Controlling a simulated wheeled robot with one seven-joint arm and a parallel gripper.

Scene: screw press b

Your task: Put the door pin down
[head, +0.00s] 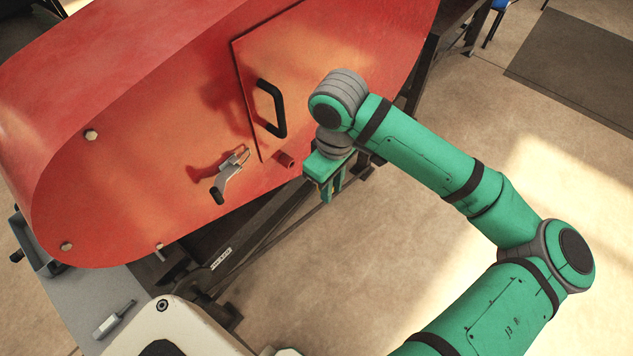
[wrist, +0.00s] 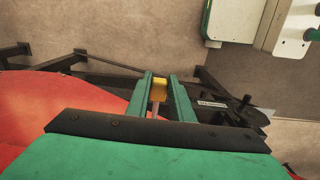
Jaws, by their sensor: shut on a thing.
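My gripper (head: 328,190) hangs just right of the red press guard (head: 130,130), below the wrist joint. In the wrist view its two green fingers (wrist: 162,82) are shut on the door pin (wrist: 158,89), which shows a yellow block-like end and a short pale shaft. The pin is held clear in the air, with dark frame bars and floor beyond it. In the head view the fingers hide most of the pin.
The guard's door (head: 300,75) is flush in its panel, with a black handle (head: 271,108). A grey shelf (head: 75,300) at lower left holds a small tool (head: 114,319). Open floor (head: 400,250) lies right.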

